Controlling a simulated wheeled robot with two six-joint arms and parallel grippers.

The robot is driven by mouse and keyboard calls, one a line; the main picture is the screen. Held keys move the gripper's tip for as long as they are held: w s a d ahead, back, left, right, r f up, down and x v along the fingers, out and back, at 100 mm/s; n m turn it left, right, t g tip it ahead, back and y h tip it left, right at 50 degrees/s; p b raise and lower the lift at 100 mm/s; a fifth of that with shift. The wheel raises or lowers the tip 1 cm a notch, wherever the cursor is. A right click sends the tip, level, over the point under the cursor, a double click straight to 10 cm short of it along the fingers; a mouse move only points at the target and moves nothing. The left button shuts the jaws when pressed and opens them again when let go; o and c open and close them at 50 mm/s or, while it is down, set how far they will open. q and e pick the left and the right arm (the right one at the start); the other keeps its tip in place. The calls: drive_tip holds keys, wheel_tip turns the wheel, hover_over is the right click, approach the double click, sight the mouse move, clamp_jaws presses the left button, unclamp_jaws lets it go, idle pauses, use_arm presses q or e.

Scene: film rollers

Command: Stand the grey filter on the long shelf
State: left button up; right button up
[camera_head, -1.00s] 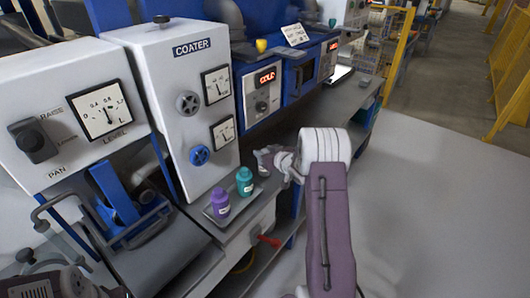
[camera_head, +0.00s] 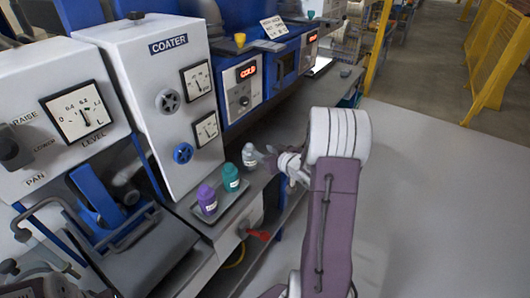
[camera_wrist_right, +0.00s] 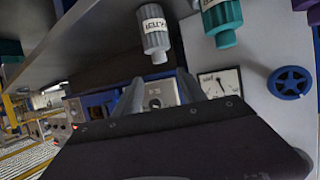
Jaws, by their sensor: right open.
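The grey filter (camera_head: 249,156) is a small bottle with a white label. It stands upright at the far end of a row, beyond the teal bottle (camera_head: 231,177) and the purple bottle (camera_head: 207,200). My right gripper (camera_head: 268,159) is just right of it, jaws open. In the right wrist view, which looks upside down, the grey filter (camera_wrist_right: 154,34) shows beyond the tips of the open right gripper (camera_wrist_right: 160,90), with nothing between the fingers.
The bottles stand on a narrow grey tray (camera_head: 225,222) in front of the coater cabinet (camera_head: 150,90). A long grey bench (camera_head: 320,98) runs back to the right. A blue handle assembly (camera_head: 95,197) stands at left. Open floor (camera_head: 440,200) lies at right.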

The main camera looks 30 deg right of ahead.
use_arm(q)
drive_tip(key=shift+d, duration=0.1)
drive_tip(key=shift+w, duration=0.1)
drive_tip(key=shift+s, duration=0.2)
drive_tip(key=shift+w, duration=0.15)
use_arm(e)
drive_tip(key=s+a+f+g, duration=0.4)
drive_tip(key=s+a+g, duration=0.2)
drive_tip(key=s+a, duration=0.3)
drive_tip(key=s+a+f+g, duration=0.4)
drive_tip(key=s+a+g, duration=0.2)
drive_tip(key=s+a, duration=0.4)
drive_tip(key=s, duration=0.3)
drive_tip(key=shift+s+a, duration=0.25)
drive_tip(key=shift+a, duration=0.05)
use_arm(q)
drive_tip(key=shift+r, duration=0.1)
use_arm(e)
drive_tip(key=shift+r, duration=0.1)
